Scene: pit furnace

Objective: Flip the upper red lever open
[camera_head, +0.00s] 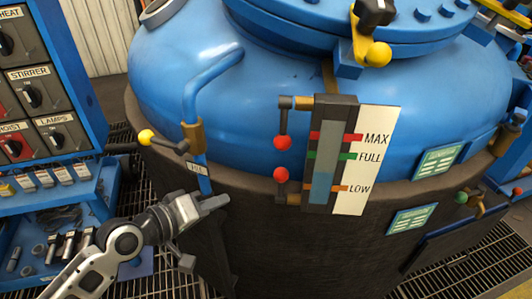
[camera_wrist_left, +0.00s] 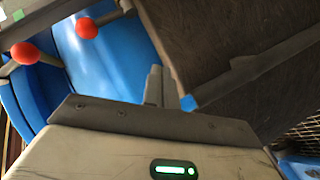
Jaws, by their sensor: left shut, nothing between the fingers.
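The upper red lever (camera_head: 283,143) is on the left side of the level gauge (camera_head: 318,135), its red ball hanging below its pivot. The lower red lever (camera_head: 281,175) has its red ball pointing up, just beneath the upper ball. My left gripper (camera_head: 218,203) is shut and empty, to the left of and below both levers, apart from them. In the left wrist view two red balls (camera_wrist_left: 25,53) (camera_wrist_left: 86,28) show at the upper left; I cannot tell which is which there. My right gripper is out of view.
A blue pipe with a yellow-ball lever (camera_head: 146,137) runs down the tank (camera_head: 240,110) above my left gripper. A labelled panel (camera_head: 393,160) flanks the gauge on the right. A blue control cabinet (camera_head: 85,85) stands at the left.

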